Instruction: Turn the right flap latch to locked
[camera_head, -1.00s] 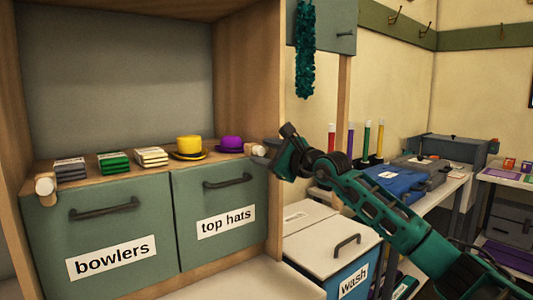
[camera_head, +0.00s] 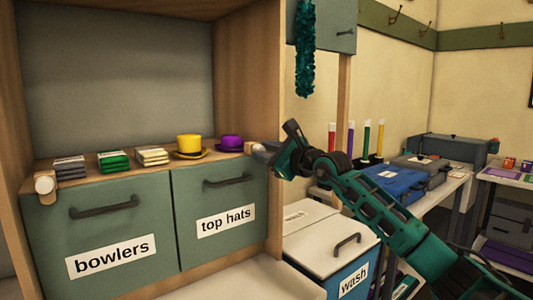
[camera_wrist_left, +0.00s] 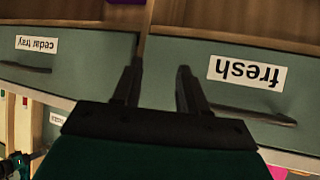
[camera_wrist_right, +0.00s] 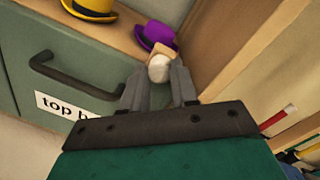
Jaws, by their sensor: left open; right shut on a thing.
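The right flap latch (camera_head: 249,147) is a small wooden piece with a pale round knob at the top right corner of the "top hats" flap (camera_head: 200,240). My right gripper (camera_head: 262,151) is at it from the right, fingers shut on its knob. In the right wrist view the pale knob (camera_wrist_right: 158,69) sits between the fingertips (camera_wrist_right: 160,85), with a bit of wood behind it. The fingers hide much of the latch in the head view, so I cannot tell its exact turn. My left gripper (camera_wrist_left: 160,75) is open and empty, facing other drawer fronts, one labelled "fresh" (camera_wrist_left: 245,72).
Yellow (camera_head: 189,144) and purple (camera_head: 231,143) hats stand on the shelf just behind the flap's top edge. Another latch (camera_head: 45,184) is at the left end, by the "bowlers" flap (camera_head: 80,235). A wooden side panel (camera_head: 250,90) stands close to my right gripper.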

